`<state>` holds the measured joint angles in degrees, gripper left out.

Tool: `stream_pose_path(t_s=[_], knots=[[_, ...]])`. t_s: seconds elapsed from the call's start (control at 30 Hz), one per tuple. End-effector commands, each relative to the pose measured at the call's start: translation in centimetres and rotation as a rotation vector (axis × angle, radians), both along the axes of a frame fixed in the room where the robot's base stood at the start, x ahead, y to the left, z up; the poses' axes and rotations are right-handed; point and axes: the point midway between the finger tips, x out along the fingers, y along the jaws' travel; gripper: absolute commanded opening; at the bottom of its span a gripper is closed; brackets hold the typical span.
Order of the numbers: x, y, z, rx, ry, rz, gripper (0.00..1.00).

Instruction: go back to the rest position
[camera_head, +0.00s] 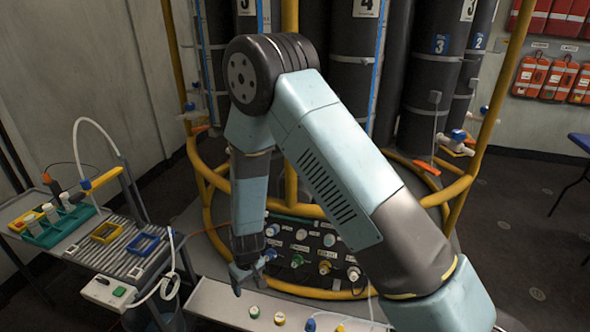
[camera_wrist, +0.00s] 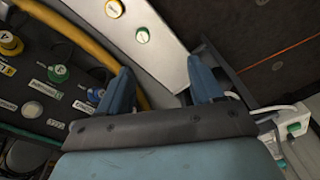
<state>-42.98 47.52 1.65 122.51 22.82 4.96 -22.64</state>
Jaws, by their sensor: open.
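My gripper (camera_head: 243,279) hangs at the end of my bent arm, pointing down in front of the rosette's panel (camera_head: 283,242) of labelled knobs. In the wrist view my gripper (camera_wrist: 158,88) shows two blue fingers set well apart, with nothing between them. Beyond the fingers lie a yellow rail and a pale ledge (camera_wrist: 160,50). The ledge carries a yellow cap (camera_wrist: 114,8) and a green cap (camera_wrist: 142,35). My gripper appears apart from the panel and the ledge. My forearm hides part of the panel's right side.
A cart (camera_head: 125,262) at the left holds a green rack (camera_head: 58,225), a yellow frame (camera_head: 106,232) and a blue frame (camera_head: 144,244). Yellow tubular rails (camera_head: 198,165) surround dark numbered cylinders (camera_head: 352,60). Orange packs hang on the right wall. The floor at the right is largely open.

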Motion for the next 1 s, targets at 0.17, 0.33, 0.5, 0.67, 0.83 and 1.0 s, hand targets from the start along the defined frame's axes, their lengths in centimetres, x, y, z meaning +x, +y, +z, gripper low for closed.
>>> stream_pose_path(t_s=[0.17,0.33,0.5,0.67,0.83,1.0], knots=[[2.9,-1.8,6.8,0.041,-0.021,-0.059,0.66],[4.7,-4.2,12.6,0.070,-0.040,-0.113,0.66],[5.9,-7.1,18.3,0.095,-0.063,-0.166,0.66],[6.4,-10.2,23.3,0.114,-0.088,-0.216,0.66],[6.3,-13.7,28.4,0.130,-0.116,-0.271,0.66],[5.4,-17.4,33.0,0.141,-0.147,-0.327,0.66]])
